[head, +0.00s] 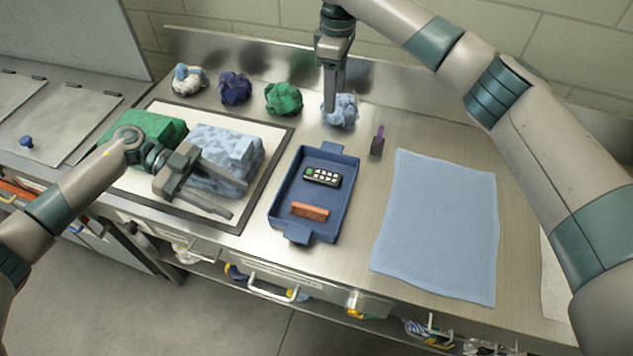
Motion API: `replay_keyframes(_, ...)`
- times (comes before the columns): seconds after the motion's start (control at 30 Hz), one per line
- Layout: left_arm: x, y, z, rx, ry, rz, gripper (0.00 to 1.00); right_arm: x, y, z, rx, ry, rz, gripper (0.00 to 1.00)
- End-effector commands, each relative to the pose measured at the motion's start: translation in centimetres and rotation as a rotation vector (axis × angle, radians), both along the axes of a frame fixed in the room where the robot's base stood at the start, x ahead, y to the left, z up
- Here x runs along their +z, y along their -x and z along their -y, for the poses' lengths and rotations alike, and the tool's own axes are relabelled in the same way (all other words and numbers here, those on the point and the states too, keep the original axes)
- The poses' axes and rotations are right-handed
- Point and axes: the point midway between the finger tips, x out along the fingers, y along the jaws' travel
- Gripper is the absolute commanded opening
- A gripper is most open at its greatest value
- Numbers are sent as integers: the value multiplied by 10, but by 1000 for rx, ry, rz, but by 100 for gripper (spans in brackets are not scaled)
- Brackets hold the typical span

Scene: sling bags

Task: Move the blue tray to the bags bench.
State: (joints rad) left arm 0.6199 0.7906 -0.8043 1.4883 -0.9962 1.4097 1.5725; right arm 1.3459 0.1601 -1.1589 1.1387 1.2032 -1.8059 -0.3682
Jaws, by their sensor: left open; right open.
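The blue tray (322,194) sits flat on the steel counter in the middle of the head view, with a handle tab at its far and near ends. A black keypad device (322,177) and an orange-brown brush (310,211) lie in it. My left gripper (238,202) is open and empty, left of the tray, over the near edge of a light blue folded bundle (222,145). My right gripper (335,106) points down behind the tray, in front of or beside a light blue crumpled bundle (346,112). I cannot tell which surface is the bags bench.
A green folded bundle (150,126) lies on the dark-framed mat (165,194). White, navy (235,88) and green (284,99) crumpled bundles line the back. A small grey block with a purple top (377,146) and a blue cloth (440,225) lie right of the tray.

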Motion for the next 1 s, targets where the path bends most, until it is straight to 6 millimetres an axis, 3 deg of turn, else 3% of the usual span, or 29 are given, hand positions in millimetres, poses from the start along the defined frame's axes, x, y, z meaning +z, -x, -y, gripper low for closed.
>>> replay_keyframes(0.37,-1,1,2,0,1,1,52,-2,0,0,0,0,0,52)
replay_keyframes(0.57,-5,4,12,-2,2,0,52,-14,0,0,-1,1,-1,52)
replay_keyframes(1.0,-29,23,69,-4,3,0,52,-78,1,1,-1,1,-3,52)
